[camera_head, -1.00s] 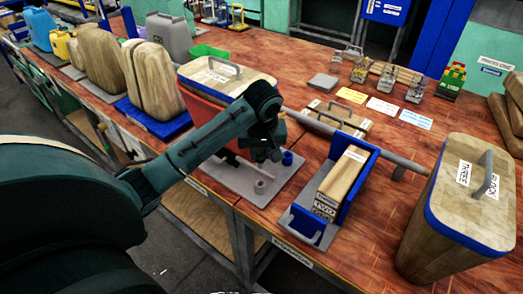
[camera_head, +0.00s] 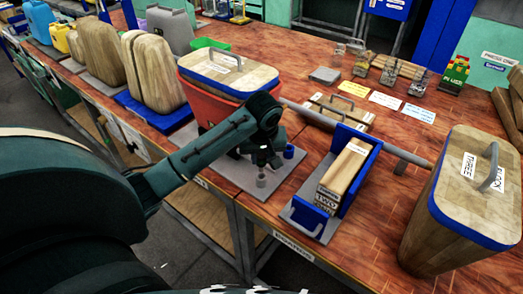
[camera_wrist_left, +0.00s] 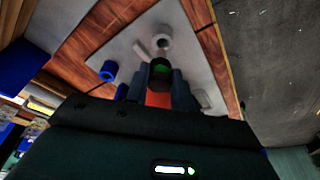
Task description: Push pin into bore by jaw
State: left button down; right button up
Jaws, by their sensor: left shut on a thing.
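My left gripper (camera_head: 262,158) is over the grey plate (camera_head: 282,182) in the head view. In the left wrist view its fingers (camera_wrist_left: 153,90) are shut on a dark pin (camera_wrist_left: 160,72) with a green end. A short grey hollow cylinder (camera_head: 261,177) stands on the plate just below the gripper; it also shows beyond the pin in the left wrist view (camera_wrist_left: 162,36). A blue hollow cylinder (camera_head: 288,152) stands to its right and also shows in the left wrist view (camera_wrist_left: 108,70). I cannot tell which cylinder is the bore, or whether the pin touches one. My right gripper is out of view.
A red bin with a wooden lid (camera_head: 228,72) stands close behind the gripper. A blue holder (camera_head: 348,203) with a wooden block stands to the right, before a long grey bar (camera_head: 370,143). A large wooden block (camera_head: 455,205) stands at far right.

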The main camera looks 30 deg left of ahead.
aim_at(263, 167)
pick_arm(q)
jog(key=shift+f, duration=0.55)
dwell(0.4)
jog(key=shift+p, duration=0.65)
jog(key=shift+f+b, duration=0.35)
jog(key=shift+f, duration=1.65)
dwell(0.6)
jog(key=c, duration=1.1)
grip_release()
jog(key=shift+d, duration=0.2)
jog(key=v, duration=1.3)
jog(key=shift+s+a+p, duration=0.2)
jog(key=shift+a+p, duration=0.1)
jog(key=shift+a, duration=0.05)
